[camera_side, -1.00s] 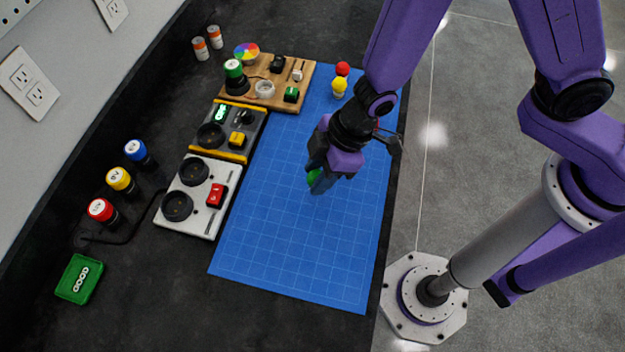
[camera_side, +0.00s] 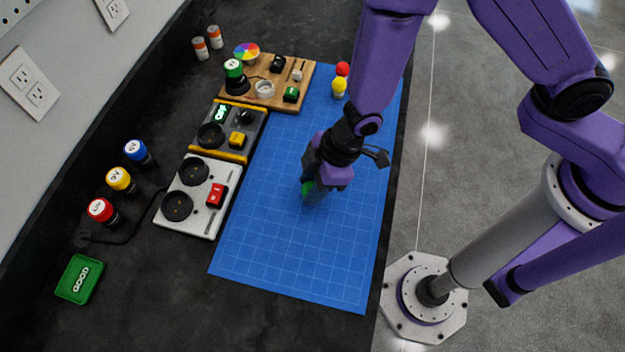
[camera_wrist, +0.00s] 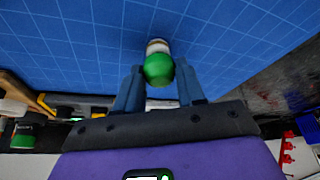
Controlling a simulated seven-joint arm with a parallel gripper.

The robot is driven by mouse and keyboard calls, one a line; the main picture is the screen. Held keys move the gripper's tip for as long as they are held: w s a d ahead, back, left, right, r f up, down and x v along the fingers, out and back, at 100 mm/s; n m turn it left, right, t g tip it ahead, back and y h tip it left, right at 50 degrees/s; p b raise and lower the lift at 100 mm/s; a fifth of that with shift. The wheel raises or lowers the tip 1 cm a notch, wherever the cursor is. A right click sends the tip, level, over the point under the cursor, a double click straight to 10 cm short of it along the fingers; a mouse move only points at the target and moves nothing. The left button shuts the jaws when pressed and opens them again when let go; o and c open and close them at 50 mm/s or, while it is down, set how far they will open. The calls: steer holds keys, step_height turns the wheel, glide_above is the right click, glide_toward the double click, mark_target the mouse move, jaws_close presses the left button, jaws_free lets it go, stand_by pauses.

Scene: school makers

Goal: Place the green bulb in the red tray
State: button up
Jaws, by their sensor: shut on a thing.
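My gripper (camera_side: 312,198) is shut on the green bulb (camera_side: 307,187) over the blue grid mat (camera_side: 270,240). Its arm hides most of the bulb in the side view. In the wrist view the green bulb (camera_wrist: 158,70) sits between the two fingertips of my gripper (camera_wrist: 160,84), with its pale base pointing away from the gripper. I see no red tray in the side view. A red piece (camera_wrist: 288,152) shows at the wrist view's right edge; I cannot tell what it is.
White (camera_side: 185,219), yellow-edged (camera_side: 226,153) and wooden (camera_side: 308,69) boards line the mat's left side. Red (camera_side: 343,69) and yellow (camera_side: 339,84) bulbs sit at its far end. The near mat is clear.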

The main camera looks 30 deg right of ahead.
steer(key=o, duration=1)
steer(key=shift+o, duration=0.2)
steer(key=w+v, duration=0.1)
steer(key=v, duration=0.6)
steer(key=shift+s+r, duration=0.4)
steer(key=shift+s, duration=0.15)
steer(key=shift+d, duration=0.15)
